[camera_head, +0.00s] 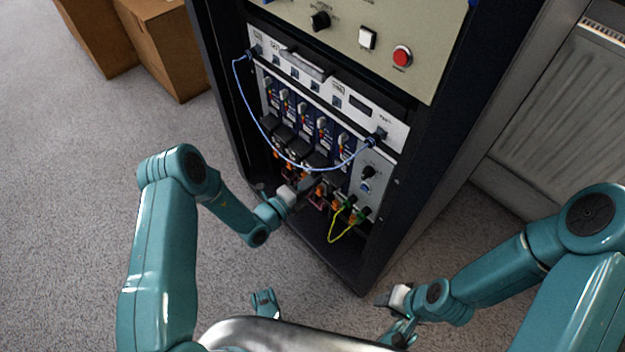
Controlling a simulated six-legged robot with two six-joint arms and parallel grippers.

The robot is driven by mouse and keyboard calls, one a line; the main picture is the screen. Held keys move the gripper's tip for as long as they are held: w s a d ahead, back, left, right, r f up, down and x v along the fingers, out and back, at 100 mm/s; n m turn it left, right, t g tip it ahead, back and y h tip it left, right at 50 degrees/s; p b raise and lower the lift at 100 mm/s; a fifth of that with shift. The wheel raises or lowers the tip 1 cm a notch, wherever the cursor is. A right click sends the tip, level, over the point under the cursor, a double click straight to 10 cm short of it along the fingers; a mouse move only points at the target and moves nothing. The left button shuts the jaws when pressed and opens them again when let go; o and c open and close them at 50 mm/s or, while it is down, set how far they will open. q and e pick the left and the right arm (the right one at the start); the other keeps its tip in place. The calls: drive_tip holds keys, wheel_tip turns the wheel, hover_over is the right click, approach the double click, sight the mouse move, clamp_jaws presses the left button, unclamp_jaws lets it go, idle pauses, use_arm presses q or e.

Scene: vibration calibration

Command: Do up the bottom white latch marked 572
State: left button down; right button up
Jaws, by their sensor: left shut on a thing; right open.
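The rack's lower module holds a row of blue and white channel units (303,128) with small white latches on them. The marking 572 is too small to read, so I cannot tell which latch it is. My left gripper (308,186) reaches the lower front of these units, just below the blue cable loop. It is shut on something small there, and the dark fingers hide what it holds. My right gripper (384,299) is open and empty, low in front of the rack's right bottom corner.
A blue cable (262,128) hangs in a loop across the module front. A yellow-green cable (332,236) hangs from connectors at the lower right. Above is a beige panel with a red button (402,56). Cardboard boxes (165,45) stand back left; a radiator (560,110) is at right.

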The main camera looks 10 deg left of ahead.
use_arm(q)
drive_tip(key=shift+m+p, duration=2.85)
drive_tip(key=shift+m, duration=6.15)
drive_tip(key=c, duration=1.5)
unclamp_jaws()
drive_tip(key=shift+s, duration=0.1)
